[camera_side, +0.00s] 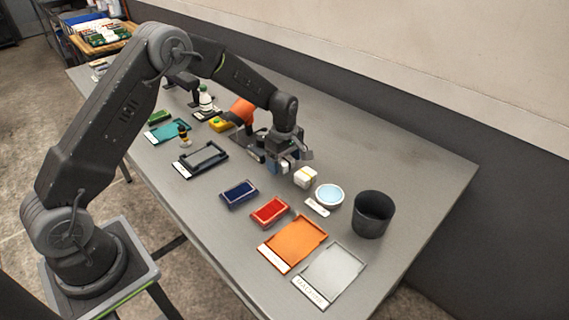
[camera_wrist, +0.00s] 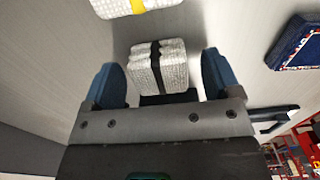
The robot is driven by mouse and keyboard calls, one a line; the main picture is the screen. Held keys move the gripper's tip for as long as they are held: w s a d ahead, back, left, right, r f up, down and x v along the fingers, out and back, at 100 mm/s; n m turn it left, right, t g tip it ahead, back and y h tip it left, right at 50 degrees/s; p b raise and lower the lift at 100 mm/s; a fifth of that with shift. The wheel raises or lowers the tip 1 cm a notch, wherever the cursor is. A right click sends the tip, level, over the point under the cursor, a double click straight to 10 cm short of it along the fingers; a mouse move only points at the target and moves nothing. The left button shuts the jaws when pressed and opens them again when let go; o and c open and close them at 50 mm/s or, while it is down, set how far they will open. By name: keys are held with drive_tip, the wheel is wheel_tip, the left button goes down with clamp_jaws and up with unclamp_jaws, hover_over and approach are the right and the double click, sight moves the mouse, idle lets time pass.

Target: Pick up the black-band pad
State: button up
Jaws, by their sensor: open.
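The black-band pad (camera_wrist: 171,70) is a white, textured block with a dark band across its middle. In the wrist view it sits between the two blue fingers of my gripper (camera_wrist: 163,78), with a visible gap on each side. My gripper is open around it and not touching it as far as I can see. In the side view my gripper (camera_side: 287,167) is low over the table, and it hides most of the black-band pad there.
A white pad with a yellow band (camera_side: 305,177) stands close by; it also shows in the wrist view (camera_wrist: 125,6). Nearby are a blue tray (camera_side: 239,193), a red tray (camera_side: 270,211), a round white dish (camera_side: 329,195) and a dark cup (camera_side: 373,214). Orange (camera_side: 294,243) and grey trays (camera_side: 333,273) lie in front.

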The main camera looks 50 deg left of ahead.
sight(285, 159)
drive_tip(key=c, duration=1)
drive_tip(key=shift+r, duration=0.6)
wheel_tip(285, 159, up, 3)
drive_tip(key=shift+f, duration=0.1)
drive_tip(key=s+a+r, duration=0.6)
drive_tip(key=a+r, duration=0.1)
drive_tip(key=a, duration=0.3)
drive_tip(key=shift+s, duration=0.1)
